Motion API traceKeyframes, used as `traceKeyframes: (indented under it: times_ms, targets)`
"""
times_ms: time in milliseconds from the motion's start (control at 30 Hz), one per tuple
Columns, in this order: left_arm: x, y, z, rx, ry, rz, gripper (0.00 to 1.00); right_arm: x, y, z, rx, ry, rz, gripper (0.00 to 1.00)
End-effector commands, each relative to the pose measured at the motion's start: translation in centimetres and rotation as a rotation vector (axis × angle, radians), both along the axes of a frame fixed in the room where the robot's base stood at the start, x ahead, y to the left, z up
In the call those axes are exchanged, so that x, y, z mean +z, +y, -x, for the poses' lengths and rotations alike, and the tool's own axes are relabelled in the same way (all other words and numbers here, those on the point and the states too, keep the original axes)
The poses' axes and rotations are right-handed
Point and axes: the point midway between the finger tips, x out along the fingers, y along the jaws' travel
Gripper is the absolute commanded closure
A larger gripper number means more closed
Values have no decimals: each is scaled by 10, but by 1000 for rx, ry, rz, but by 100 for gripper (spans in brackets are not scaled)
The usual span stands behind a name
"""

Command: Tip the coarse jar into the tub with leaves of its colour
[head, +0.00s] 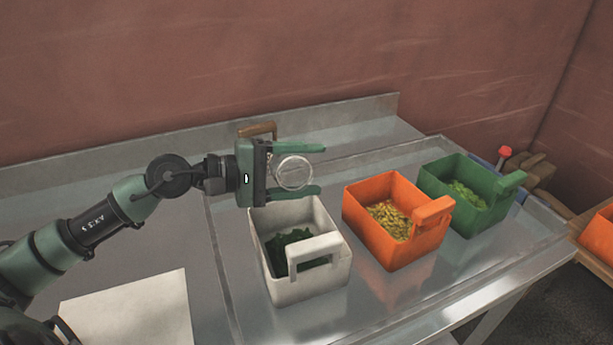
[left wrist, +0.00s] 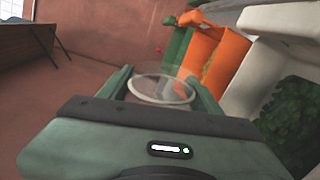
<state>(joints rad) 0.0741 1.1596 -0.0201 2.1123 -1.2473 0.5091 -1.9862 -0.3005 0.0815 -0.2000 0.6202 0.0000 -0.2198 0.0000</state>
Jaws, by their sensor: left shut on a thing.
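My left gripper (head: 320,170) is shut on a clear round jar (head: 293,173), held between its two green fingers above the back of the white tub. The jar also shows in the left wrist view (left wrist: 162,88); it looks see-through with a pale rim, and I cannot make out any contents or their colour. The white tub (head: 322,283) holds dark green leaves (head: 290,250). The orange tub (head: 395,255) to its right holds yellow leaves (head: 388,218). The green tub (head: 485,222) farther right holds light green leaves (head: 465,193). My right gripper is not in view.
A brown handle-like thing (head: 257,130) shows behind my gripper, mostly hidden. A pale sheet (head: 130,310) lies on the metal table at the front left. A red-topped item (head: 505,152) and brown things (head: 540,170) are beyond the green tub. A raised edge runs along the wall.

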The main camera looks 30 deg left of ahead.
Motion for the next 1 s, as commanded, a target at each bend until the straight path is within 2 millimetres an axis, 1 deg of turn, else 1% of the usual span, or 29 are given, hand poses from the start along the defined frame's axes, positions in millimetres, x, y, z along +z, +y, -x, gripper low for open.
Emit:
traceKeyframes:
  times_ms: [167,267,600,700,800,1000]
  targets:
    - [5,0,0,1,1,3,80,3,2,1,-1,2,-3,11]
    - [17,0,0,0,0,1,80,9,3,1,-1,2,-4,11]
    - [69,0,0,0,0,3,80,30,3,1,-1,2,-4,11]
    - [78,0,0,0,2,4,80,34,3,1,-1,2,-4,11]
    - [82,0,0,0,3,3,80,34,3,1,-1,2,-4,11]
    - [81,0,0,0,4,4,80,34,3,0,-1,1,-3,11]
